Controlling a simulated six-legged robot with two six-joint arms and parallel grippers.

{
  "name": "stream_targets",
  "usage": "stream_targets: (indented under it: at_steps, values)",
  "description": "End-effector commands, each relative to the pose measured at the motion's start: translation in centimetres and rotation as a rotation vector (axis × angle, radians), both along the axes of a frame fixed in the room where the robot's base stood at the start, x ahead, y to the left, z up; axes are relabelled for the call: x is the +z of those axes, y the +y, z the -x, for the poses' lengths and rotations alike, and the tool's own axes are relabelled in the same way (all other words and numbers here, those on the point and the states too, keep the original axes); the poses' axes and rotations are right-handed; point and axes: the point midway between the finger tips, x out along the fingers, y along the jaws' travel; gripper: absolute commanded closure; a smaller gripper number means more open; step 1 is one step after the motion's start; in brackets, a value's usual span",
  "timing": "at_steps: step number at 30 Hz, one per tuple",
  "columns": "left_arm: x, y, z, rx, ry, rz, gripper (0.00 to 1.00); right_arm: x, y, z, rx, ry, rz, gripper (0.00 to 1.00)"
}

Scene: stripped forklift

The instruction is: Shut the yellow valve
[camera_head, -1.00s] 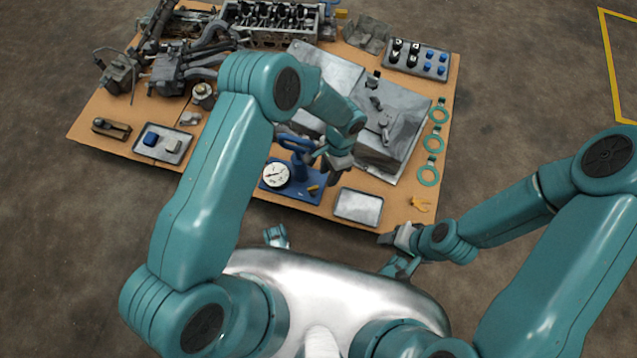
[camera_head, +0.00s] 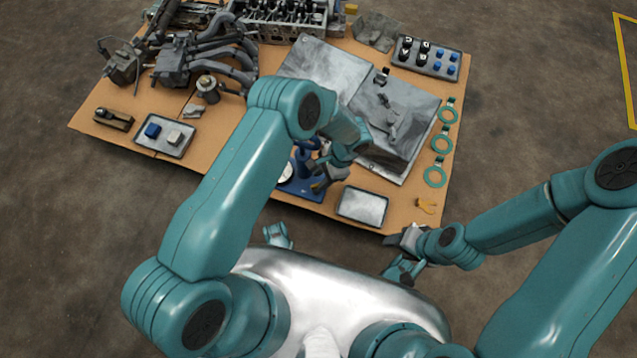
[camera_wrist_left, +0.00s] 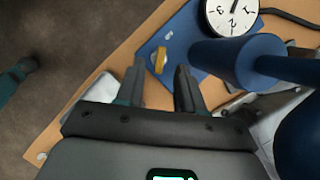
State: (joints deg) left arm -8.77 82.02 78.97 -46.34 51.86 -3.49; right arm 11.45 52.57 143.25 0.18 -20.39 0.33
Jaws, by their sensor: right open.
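The yellow valve (camera_wrist_left: 160,60) is a small yellow handle on the blue base plate (camera_wrist_left: 190,25) of a gauge stand. In the left wrist view it lies just beyond the fingertips, in line with the gap between them. My left gripper (camera_wrist_left: 160,84) is open and empty, and it also shows in the head view (camera_head: 322,180) over the blue stand, where it largely hides the valve. Contact with the valve cannot be told. My right gripper (camera_head: 398,240) is open and empty at the table's front right edge.
The white round gauge (camera_wrist_left: 232,14) and a blue cylinder (camera_wrist_left: 232,62) stand close to the left gripper. A metal tray (camera_head: 362,206) lies right of the stand. Grey metal panels (camera_head: 395,120) lie behind it.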

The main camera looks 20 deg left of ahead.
Motion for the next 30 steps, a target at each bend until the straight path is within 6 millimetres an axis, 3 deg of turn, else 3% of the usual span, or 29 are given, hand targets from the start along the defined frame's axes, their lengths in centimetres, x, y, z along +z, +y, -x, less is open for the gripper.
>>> stream_targets:
  at_steps: [1,6,17,20,21,30]
  values:
    - [-1.1,0.3,0.3,0.002,0.002,-0.001,0.63,-0.5,-0.1,-0.1,-0.003,-0.001,0.000,0.47]
    - [-2.7,0.9,0.6,0.000,0.000,0.000,0.63,-1.0,-0.2,-0.3,-0.006,-0.008,0.002,0.47]
    - [-3.1,1.1,0.7,0.000,0.000,0.000,0.63,-1.0,-0.2,-0.4,-0.007,-0.011,0.002,0.47]
    - [-3.1,1.0,0.7,0.000,0.000,0.000,0.95,-1.0,-0.2,-0.4,-0.007,-0.011,0.002,0.47]
    - [-3.1,1.0,0.7,0.000,0.000,0.000,1.00,-1.0,-0.2,-0.4,-0.007,-0.011,0.002,0.47]
    - [-3.1,1.0,0.7,-0.020,0.000,0.000,1.00,-1.1,-0.2,-0.4,-0.008,-0.012,0.003,0.47]
